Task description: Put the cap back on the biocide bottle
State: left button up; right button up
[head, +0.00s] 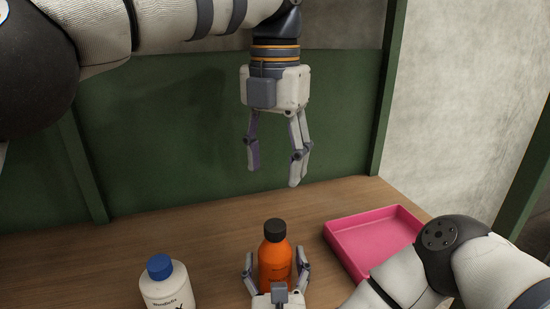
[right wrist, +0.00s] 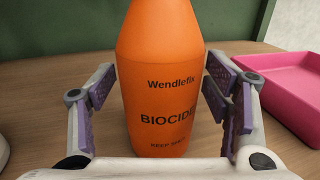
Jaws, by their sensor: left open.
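The biocide bottle (head: 274,264) is orange and stands upright on the table at the lower middle of the head view. A black cap (head: 275,230) sits on its top; whether it is screwed tight cannot be seen. In the right wrist view the bottle (right wrist: 162,95) fills the middle, its label facing me and its top cut off. My right gripper (head: 276,254) is low around the bottle, one finger on each side, with gaps showing between the fingers and bottle. My left gripper (head: 274,175) hangs fingers down above and behind the cap, open and empty.
A white bottle with a blue cap (head: 160,267) stands left of the biocide bottle. A pink tray (head: 372,240) lies to the right, close to my right arm. A green panel (head: 180,130) rises behind the wooden table (head: 140,235). The table between bottles and panel is clear.

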jog(key=s, duration=1.1)
jog(key=shift+d+f, duration=0.1)
jog(key=shift+d, duration=0.2)
jog(key=shift+s, duration=0.5)
